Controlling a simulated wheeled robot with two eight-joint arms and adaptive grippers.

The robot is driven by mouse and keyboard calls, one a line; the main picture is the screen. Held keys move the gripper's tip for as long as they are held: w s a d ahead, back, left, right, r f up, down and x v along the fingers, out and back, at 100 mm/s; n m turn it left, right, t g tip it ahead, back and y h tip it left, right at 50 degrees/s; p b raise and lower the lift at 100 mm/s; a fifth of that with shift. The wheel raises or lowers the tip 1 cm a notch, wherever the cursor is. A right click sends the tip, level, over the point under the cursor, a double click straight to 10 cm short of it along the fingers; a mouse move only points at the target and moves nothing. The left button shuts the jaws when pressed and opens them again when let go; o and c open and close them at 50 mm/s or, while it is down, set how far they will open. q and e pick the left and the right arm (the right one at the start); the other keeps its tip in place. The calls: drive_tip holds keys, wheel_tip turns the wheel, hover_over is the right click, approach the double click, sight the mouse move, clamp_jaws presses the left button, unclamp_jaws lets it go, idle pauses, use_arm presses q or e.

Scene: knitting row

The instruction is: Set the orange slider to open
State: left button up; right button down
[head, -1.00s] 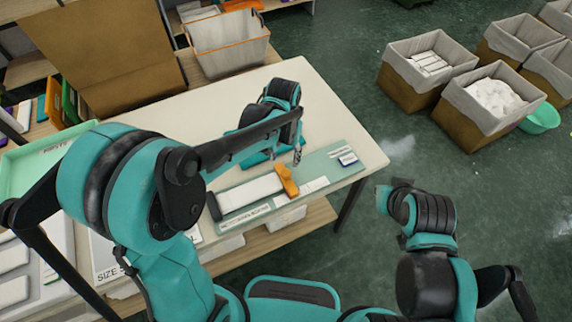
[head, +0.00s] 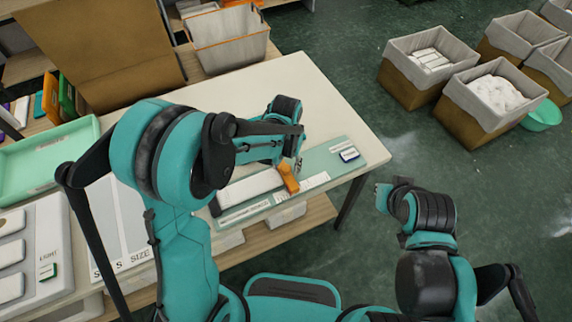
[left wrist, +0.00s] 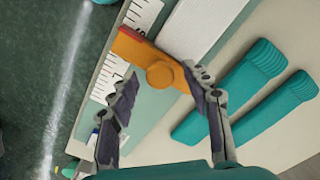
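In the left wrist view the slider (left wrist: 130,46) is a flat orange bar with a round knob. My left gripper (head: 298,162) is just above the slider's far end. In the left wrist view my left gripper (left wrist: 160,82) is open, its fingers apart near the slider's edge; I cannot tell whether they touch it.
Two teal ribbed pieces (left wrist: 230,92) lie on the table beside the board. Lined boxes (head: 428,72) stand on the floor to the right.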

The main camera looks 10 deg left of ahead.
use_arm(q)
clamp_jaws()
drive_tip(key=w+d, duration=0.2)
drive_tip(key=d, duration=0.2)
drive_tip(key=w+d, duration=0.3)
drive_tip(key=d, duration=0.1)
drive_tip(key=w+d, duration=0.3)
drive_tip(key=d, duration=0.1)
drive_tip(key=shift+b, duration=0.3)
drive_tip(key=shift+a, duration=0.1)
drive_tip(key=shift+o, duration=0.5)
unclamp_jaws()
drive_tip(key=shift+o, duration=0.4)
drive_tip(key=shift+w, duration=0.1)
drive_tip(key=shift+r, duration=0.1)
wheel_tip(320, 180, up, 12)
